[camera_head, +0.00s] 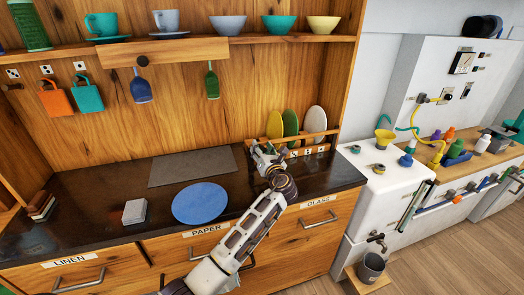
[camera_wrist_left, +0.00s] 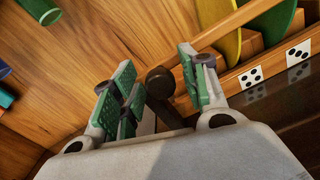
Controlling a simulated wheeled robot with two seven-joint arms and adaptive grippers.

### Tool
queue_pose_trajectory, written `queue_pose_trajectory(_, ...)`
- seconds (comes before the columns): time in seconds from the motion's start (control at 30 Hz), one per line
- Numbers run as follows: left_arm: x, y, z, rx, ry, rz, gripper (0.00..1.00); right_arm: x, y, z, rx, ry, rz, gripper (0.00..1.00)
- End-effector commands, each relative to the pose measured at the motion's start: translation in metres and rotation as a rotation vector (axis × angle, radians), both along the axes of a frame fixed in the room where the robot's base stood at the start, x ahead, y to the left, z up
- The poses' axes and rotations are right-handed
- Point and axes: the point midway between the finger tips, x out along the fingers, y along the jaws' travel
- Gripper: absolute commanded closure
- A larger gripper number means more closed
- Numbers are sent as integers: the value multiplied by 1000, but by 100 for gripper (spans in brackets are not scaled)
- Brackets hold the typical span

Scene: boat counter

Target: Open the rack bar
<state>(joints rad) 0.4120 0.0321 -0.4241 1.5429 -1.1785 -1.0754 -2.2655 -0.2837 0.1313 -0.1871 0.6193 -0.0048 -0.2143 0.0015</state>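The rack bar (camera_head: 312,135) is a wooden rail across the front of the plate rack. It also shows in the left wrist view (camera_wrist_left: 235,24), running diagonally with a dark round knob (camera_wrist_left: 160,82) at its near end. My left gripper (camera_head: 264,152) is at the rack's left end. In the wrist view its green-padded fingers (camera_wrist_left: 163,88) are spread on either side of the knob, with gaps visible. A yellow plate (camera_head: 275,125), a green plate (camera_head: 290,124) and a white plate (camera_head: 316,120) stand upright behind the bar. My right gripper is not in view.
A shelf (camera_head: 190,44) with cups and bowls is above. A white unit (camera_head: 376,190) stands to the right.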

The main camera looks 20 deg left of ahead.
Motion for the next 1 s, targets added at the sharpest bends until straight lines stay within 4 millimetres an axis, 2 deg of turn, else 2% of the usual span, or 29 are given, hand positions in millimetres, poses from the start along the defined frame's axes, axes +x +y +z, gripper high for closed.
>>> queue_pose_trajectory(0.03,0,0,0,0,0,0,66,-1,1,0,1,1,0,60)
queue_pose_trajectory(0.3,0,0,0,0,0,0,100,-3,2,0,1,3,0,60)
queue_pose_trajectory(0.67,1,0,1,2,2,0,100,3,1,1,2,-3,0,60)
queue_pose_trajectory(1.0,12,1,15,27,17,1,100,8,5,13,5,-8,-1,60)
